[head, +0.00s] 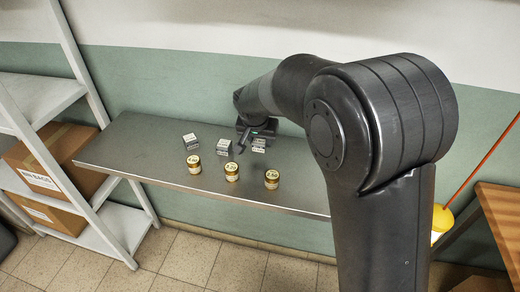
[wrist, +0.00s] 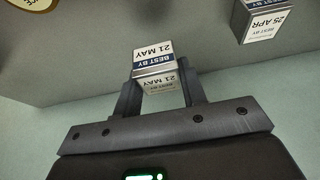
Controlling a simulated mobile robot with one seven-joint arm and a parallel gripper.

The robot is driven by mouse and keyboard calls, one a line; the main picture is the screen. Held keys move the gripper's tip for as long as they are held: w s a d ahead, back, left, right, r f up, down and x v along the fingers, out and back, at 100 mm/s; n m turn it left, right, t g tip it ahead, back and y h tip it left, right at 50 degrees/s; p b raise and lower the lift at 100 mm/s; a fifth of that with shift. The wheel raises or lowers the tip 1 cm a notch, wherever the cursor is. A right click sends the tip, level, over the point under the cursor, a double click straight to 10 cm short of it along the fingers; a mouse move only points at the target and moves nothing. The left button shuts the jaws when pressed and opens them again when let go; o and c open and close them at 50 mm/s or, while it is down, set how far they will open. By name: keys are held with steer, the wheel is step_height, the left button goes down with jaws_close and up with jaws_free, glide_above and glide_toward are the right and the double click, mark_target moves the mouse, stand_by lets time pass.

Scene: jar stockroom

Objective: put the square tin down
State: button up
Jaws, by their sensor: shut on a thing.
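The square tin (wrist: 154,62) is a small pale box with a dark blue band and a "BEST BY 21 MAY" label. In the wrist view it sits between the two fingers of my gripper (wrist: 158,80), which is shut on it. In the head view the gripper (head: 257,139) is over the back of the grey shelf (head: 140,143), and the held tin (head: 259,146) shows at its right side. I cannot tell whether the tin touches the shelf.
Two other square tins, one at far left (head: 191,141) and one nearer (head: 223,147), stand left of my gripper. Three gold-lidded jars (head: 194,164) (head: 232,171) (head: 272,179) stand in a row in front. The shelf's left end is clear. A white rack (head: 120,225) holds cartons at left.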

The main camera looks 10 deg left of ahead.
mark_target(260, 150)
steer(key=shift+f, duration=2)
steer(key=shift+f, duration=0.1)
steer(key=o, duration=1)
steer(key=v, duration=1.2)
